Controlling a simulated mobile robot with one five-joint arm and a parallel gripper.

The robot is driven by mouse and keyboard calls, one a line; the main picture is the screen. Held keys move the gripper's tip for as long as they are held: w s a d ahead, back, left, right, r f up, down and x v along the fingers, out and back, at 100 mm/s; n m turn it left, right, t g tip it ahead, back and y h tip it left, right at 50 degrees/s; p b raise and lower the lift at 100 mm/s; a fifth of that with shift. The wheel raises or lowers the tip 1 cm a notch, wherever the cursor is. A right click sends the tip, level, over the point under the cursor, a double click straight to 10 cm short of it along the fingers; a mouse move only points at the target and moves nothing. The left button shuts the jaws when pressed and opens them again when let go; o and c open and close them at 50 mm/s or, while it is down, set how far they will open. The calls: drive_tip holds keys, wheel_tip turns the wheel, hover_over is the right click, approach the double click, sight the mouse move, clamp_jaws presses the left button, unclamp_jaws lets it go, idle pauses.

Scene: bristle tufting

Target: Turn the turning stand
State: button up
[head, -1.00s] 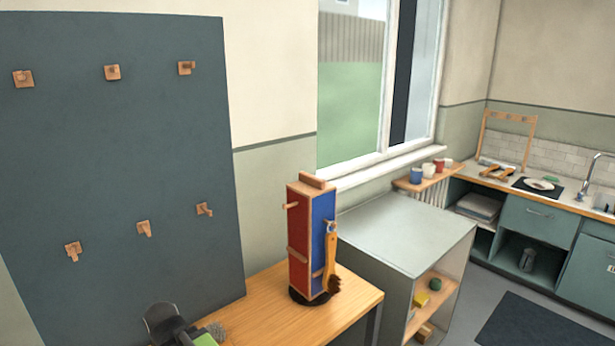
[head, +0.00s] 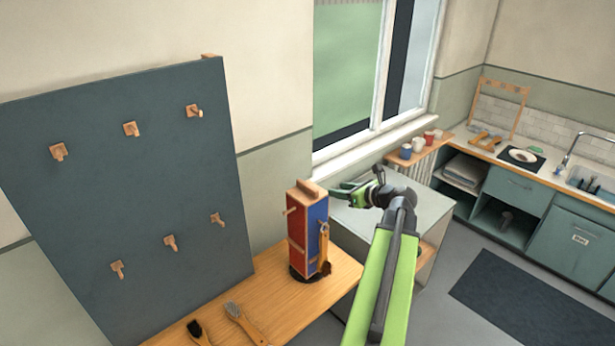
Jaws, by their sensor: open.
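The turning stand (head: 297,241) is a tall wooden block on a dark round base on the wooden table. One visible side is red and the other blue, with a wooden peg on the red side and a wooden bar on top. A wooden-handled brush (head: 323,250) hangs on the blue side. My gripper (head: 338,191), green and dark, is open near the top right of the stand. I cannot tell whether it touches the stand.
Two brushes, one black (head: 197,331) and one wooden-handled (head: 245,322), lie on the table (head: 270,292). A dark board (head: 120,190) with several pegs stands at left. A grey cabinet (head: 350,222) stands behind my arm.

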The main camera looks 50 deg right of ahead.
sight(309, 186)
drive_tip(key=b+x, duration=0.3)
drive_tip(key=x, duration=0.5)
drive_tip(key=b+x, duration=0.3)
drive_tip(key=x, duration=0.6)
drive_tip(key=shift+w+a+f+b, duration=0.15)
drive_tip(key=shift+w+f+b, duration=0.1)
drive_tip(key=shift+f+b, duration=0.1)
drive_tip(key=shift+c, duration=0.3)
clamp_jaws()
